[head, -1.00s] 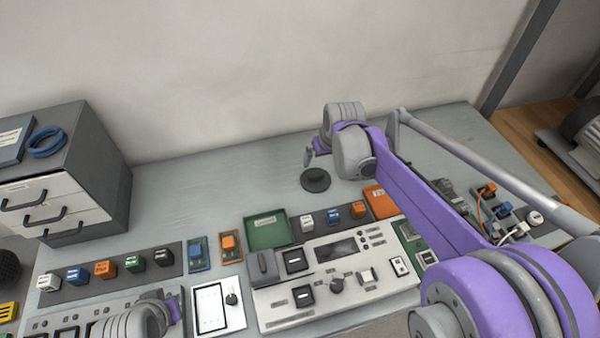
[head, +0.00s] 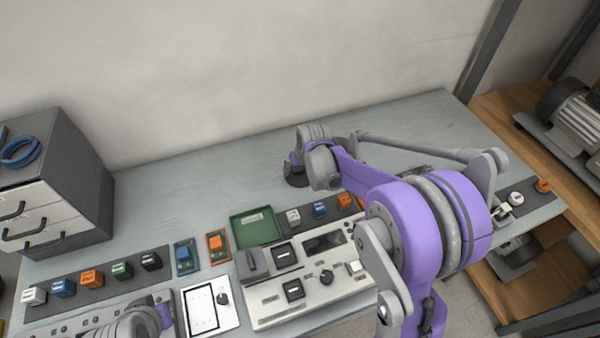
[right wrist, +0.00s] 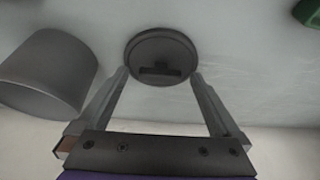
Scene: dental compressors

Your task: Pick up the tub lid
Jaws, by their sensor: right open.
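The tub lid is a dark round disc with a raised bar handle, lying flat on the bench. In the right wrist view the tub lid (right wrist: 160,48) is just ahead of my right gripper (right wrist: 158,76), which is open with a fingertip near each side of the lid's near edge. Nothing is between the fingers. In the head view, my right gripper (head: 295,166) is over the lid (head: 297,181) and hides part of it. Of my left arm only a link shows at the bottom left of the head view; its gripper is out of view.
A grey cylindrical tub (right wrist: 45,75) stands left of the lid in the right wrist view. A green tray (head: 256,230) and a control panel (head: 310,275) lie in front of the lid. A drawer unit (head: 60,190) stands at the left. The bench behind is clear.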

